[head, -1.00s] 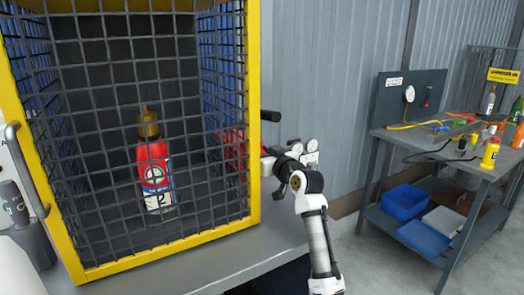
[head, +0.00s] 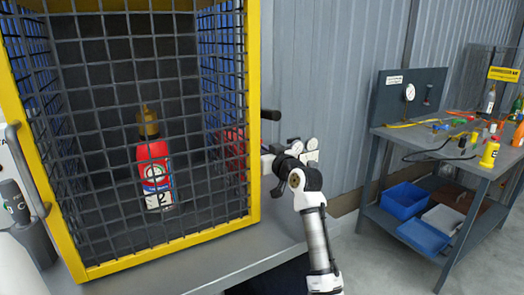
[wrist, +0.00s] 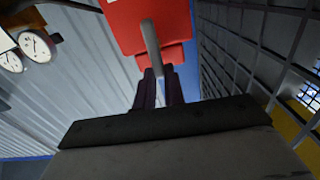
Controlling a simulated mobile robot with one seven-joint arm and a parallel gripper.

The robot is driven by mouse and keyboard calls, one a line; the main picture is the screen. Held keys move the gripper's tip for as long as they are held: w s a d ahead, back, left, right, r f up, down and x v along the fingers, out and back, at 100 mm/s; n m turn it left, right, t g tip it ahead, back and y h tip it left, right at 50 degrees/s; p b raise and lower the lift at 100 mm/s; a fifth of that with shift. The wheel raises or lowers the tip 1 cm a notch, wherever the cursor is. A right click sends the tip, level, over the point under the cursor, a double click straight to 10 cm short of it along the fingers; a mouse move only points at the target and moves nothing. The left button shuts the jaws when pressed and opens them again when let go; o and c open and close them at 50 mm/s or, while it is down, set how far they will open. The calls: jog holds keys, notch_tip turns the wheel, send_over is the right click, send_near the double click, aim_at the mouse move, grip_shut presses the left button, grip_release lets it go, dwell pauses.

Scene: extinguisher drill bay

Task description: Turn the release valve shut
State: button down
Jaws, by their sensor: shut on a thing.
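My gripper (wrist: 157,90) is shut on a short grey lever (wrist: 151,45) in the wrist view. The lever stands in front of a red block (wrist: 125,22), which looks like the release valve's body. In the head view my gripper (head: 268,163) is at the cage's right side, and its fingertips are hidden behind the yellow post. A red part (head: 233,146) shows through the mesh there. I cannot tell from these frames how far the valve is turned.
A yellow-framed mesh cage (head: 254,100) on a grey bench (head: 275,240) holds a red bottle (head: 152,160) with a brass top. A black bar (head: 270,115) juts out above my gripper. Gauges (wrist: 35,45) are close at left in the wrist view. A workbench (head: 455,160) stands at right.

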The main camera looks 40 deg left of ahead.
jog(key=shift+w+d+f+m+p, duration=0.15)
jog(key=shift+w+f+m+p, duration=0.3)
jog(key=shift+m+p, duration=2)
jog(key=shift+w+d+f+m+p, duration=0.35)
jog(key=shift+m+p, duration=1.05)
jog(key=shift+m, duration=2)
jog(key=shift+w+f+m+p, duration=0.55)
jog(key=shift+m+p, duration=1.35)
jog(key=shift+m, duration=1.05)
jog(key=shift+s+f, duration=0.1)
jog(key=shift+f, duration=0.05)
jog(key=c, duration=1.5)
grip_release()
jog(key=b+v, duration=0.2)
jog(key=v, duration=1)
jog(key=shift+d+b, duration=0.3)
jog(key=shift+b, duration=0.1)
jog(key=shift+s+d, duration=0.3)
jog(key=shift+d, duration=0.25)
